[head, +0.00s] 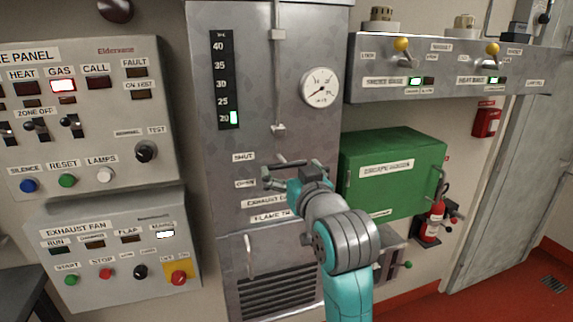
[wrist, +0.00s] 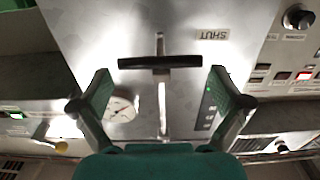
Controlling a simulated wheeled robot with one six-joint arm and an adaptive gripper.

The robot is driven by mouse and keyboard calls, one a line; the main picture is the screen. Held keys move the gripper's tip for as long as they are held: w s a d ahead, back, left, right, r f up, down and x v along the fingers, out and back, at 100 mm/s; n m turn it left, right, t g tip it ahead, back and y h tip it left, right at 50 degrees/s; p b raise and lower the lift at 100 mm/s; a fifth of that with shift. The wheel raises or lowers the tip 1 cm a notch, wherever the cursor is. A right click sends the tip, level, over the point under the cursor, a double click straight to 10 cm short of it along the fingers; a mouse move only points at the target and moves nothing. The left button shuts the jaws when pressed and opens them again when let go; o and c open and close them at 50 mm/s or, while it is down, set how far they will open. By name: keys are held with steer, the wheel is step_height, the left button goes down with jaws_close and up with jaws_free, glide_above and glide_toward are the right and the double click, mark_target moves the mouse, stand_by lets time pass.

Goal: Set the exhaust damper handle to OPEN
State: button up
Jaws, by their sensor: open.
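The exhaust damper handle (head: 290,162) is a dark horizontal bar on the front of the grey cabinet (head: 225,165). It sits about level with the SHUT label (head: 243,157), above the OPEN label (head: 244,183). In the wrist view, which is upside down, the handle (wrist: 160,62) crosses a vertical rod (wrist: 162,100), and SHUT (wrist: 212,34) reads inverted. My gripper (head: 292,176) is open in front of the handle. In the wrist view my gripper's fingers (wrist: 160,82) stand apart on either side of the bar's ends; no contact shows. The exact depth gap cannot be told.
A round gauge (head: 319,88) and a lit vertical scale (head: 223,80) are above. A green box (head: 392,172) is close on the right. The exhaust fan panel (head: 112,250) is at lower left. A vent grille (head: 280,292) and a pull handle (head: 250,257) are below.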

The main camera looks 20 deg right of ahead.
mark_target(287, 166)
steer(key=shift+w, duration=1.55)
steer(key=c, duration=1.3)
step_height(287, 166, down, 8)
steer(key=shift+r, duration=0.2)
steer(key=o, duration=1.3)
steer(key=shift+f, duration=0.1)
